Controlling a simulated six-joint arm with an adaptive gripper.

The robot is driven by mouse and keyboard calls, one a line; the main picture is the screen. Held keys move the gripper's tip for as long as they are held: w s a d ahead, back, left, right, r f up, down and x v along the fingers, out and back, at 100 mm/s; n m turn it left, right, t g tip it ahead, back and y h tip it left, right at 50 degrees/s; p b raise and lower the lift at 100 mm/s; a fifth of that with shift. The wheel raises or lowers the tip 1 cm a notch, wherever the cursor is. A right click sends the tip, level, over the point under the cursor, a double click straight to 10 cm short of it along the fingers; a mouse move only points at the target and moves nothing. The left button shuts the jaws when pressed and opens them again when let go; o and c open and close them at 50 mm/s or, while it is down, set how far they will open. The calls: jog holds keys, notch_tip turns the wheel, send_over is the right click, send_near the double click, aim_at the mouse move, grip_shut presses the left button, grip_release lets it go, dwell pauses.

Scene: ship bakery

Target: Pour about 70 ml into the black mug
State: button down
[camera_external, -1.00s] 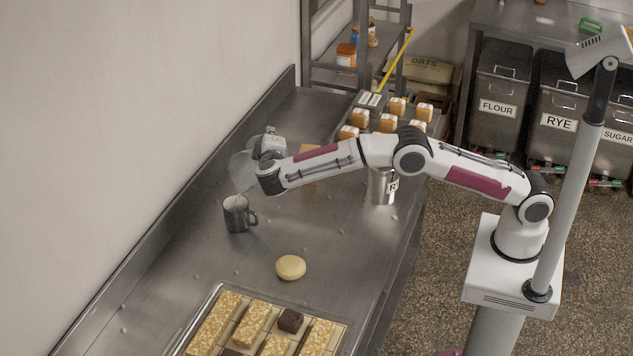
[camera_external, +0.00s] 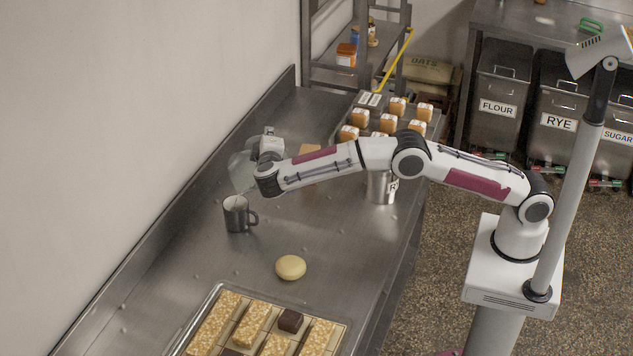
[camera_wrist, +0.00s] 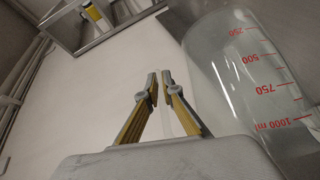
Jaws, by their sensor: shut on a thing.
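The black mug (camera_external: 236,218) stands upright on the steel counter, its handle to the right. A clear measuring jug (camera_external: 241,172) is held tilted just above the mug, its lower end near the mug's rim. In the wrist view the jug (camera_wrist: 245,75) fills the right side, with red marks from 250 to 1000 ml. My gripper (camera_wrist: 160,84) is shut on the jug, with a thin clear part, seemingly its handle, between the fingers. The mug is not in the wrist view. I cannot make out a stream or the liquid level.
A pale round bun (camera_external: 291,267) lies in front of the mug to the right. A tray (camera_external: 339,338) of bars is at the front. A metal canister (camera_external: 381,187) stands under my arm. Small cakes (camera_external: 388,123) sit at the back. The wall is close on the left.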

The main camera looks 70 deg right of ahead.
jog(key=shift+w+a+r+h+p, duration=0.2)
jog(key=shift+a+r+h+p, duration=0.1)
jog(key=shift+a+r+p, duration=0.15)
dwell(1.0)
jog(key=shift+s+d+f+y, duration=0.3)
jog(key=shift+d+f, duration=0.1)
jog(key=shift+d, duration=0.3)
jog(key=shift+s+d+f+y, duration=0.3)
jog(key=shift+d+f, duration=0.1)
jog(key=shift+d, duration=0.25)
jog(key=shift+d+f+m, duration=0.1)
jog(key=shift+m, duration=0.2)
jog(key=shift+s+d+f+m+y+b, duration=0.2)
jog(key=shift+d+f+m+y, duration=0.1)
jog(key=shift+d+f, duration=0.2)
jog(key=shift+s+d+f+m+y+b, duration=0.2)
jog(key=shift+d+f+y, duration=0.15)
jog(key=shift+f, duration=0.25)
jog(key=shift+s+d+f+m+y, duration=0.1)
jog(key=shift+d+f+m+y, duration=0.2)
jog(key=shift+d+y, duration=0.15)
jog(key=shift+d+f, duration=0.1)
dwell(0.3)
